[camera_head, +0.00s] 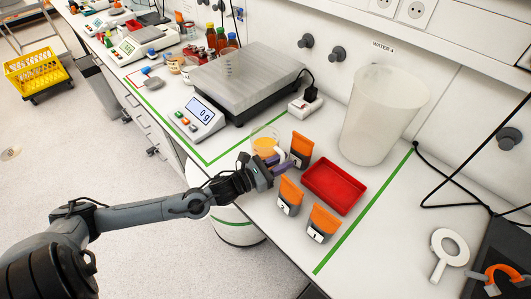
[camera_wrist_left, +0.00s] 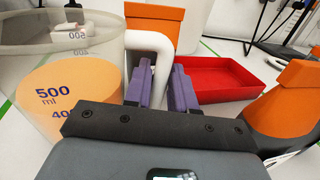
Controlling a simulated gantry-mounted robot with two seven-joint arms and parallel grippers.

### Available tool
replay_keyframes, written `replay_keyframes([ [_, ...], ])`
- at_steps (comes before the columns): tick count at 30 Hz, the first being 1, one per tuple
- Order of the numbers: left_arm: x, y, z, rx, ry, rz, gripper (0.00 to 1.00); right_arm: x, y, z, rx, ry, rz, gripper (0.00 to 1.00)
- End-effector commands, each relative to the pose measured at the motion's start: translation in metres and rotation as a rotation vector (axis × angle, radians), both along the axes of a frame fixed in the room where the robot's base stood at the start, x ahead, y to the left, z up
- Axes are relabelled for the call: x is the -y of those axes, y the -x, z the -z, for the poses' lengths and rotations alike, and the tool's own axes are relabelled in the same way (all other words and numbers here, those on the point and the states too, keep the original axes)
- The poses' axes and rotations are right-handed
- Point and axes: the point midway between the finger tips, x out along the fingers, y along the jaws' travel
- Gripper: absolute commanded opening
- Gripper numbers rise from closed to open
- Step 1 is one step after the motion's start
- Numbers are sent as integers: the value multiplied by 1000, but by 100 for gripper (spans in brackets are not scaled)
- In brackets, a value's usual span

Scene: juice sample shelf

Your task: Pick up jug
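The jug (camera_head: 264,142) is a clear measuring beaker holding orange juice, with a white handle. It stands on the white bench in front of the balance. In the left wrist view the jug (camera_wrist_left: 75,95) fills the left side, with "500 ml" printed on it, and its handle (camera_wrist_left: 150,40) bends down toward my fingers. My left gripper (camera_head: 281,167) is at the handle side. In the left wrist view its purple fingers (camera_wrist_left: 161,88) lie on either side of the handle with little gap. Whether they press on it is unclear. My right gripper is out of view.
Orange-topped numbered containers (camera_head: 290,193) stand close around the left gripper, beside a red tray (camera_head: 334,185). A large translucent bin (camera_head: 383,115) stands behind. The balance (camera_head: 247,80) stands behind the jug. Bench space right of the green line is mostly clear.

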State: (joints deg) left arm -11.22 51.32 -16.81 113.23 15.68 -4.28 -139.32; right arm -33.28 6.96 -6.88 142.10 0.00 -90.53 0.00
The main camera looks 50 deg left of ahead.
Motion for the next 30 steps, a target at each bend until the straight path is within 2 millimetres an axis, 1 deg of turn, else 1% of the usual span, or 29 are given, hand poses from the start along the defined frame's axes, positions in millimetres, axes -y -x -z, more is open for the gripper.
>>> replay_keyframes([
  [8, 1, -2, 0, -1, 0, 0, 25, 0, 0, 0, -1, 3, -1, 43],
  [13, 1, -2, 0, -1, 0, 0, 0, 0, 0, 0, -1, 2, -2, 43],
  [21, 1, -2, 0, -1, -1, 0, 0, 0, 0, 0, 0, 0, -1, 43],
  [30, 0, -2, -6, 5, -2, 0, 0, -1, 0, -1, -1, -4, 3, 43],
])
